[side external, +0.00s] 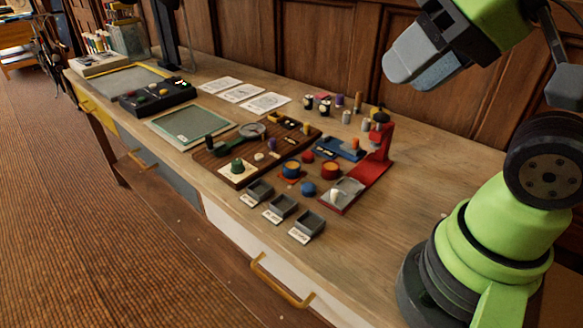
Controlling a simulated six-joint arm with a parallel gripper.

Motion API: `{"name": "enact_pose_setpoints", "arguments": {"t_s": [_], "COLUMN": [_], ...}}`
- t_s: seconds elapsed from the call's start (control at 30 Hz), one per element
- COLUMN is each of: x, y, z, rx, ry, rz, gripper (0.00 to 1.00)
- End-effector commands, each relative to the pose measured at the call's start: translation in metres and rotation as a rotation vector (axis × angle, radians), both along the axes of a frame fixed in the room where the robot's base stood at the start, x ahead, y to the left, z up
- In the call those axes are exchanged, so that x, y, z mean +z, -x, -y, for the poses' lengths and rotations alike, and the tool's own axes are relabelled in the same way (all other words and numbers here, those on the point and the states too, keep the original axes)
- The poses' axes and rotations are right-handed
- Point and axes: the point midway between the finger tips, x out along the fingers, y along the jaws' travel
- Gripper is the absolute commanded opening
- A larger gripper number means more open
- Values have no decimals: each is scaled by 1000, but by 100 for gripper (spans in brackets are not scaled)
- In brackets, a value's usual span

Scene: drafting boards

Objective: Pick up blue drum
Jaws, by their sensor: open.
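A short blue drum (291,170) with an orange-brown top stands on the wooden bench, left of a similar red drum (331,171). A smaller rounded blue piece (308,188) sits just in front of it. My gripper (414,76) is at the upper right, high above the bench and well away from the drum. It is open, and nothing shows between its grey fingers. The drum's far side is hidden.
Three small dark trays (283,206) with labels line the front edge. A red stand (378,155) is to the right, a wooden board (237,171) with small parts to the left. Small cylinders stand behind. The right part of the bench (400,210) is clear.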

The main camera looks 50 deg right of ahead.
Motion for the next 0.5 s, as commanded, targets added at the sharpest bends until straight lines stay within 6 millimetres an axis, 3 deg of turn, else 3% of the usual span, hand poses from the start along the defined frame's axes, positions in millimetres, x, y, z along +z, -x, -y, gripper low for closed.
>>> {"name": "enact_pose_setpoints", "arguments": {"t_s": [0.03,0.17,0.5], "x": [0,0,1], "y": [0,0,-5], "z": [0,0,1], "rx": [0,0,3], "ry": [0,0,8], "rz": [0,0,-9], "gripper": [45,74,74]}}
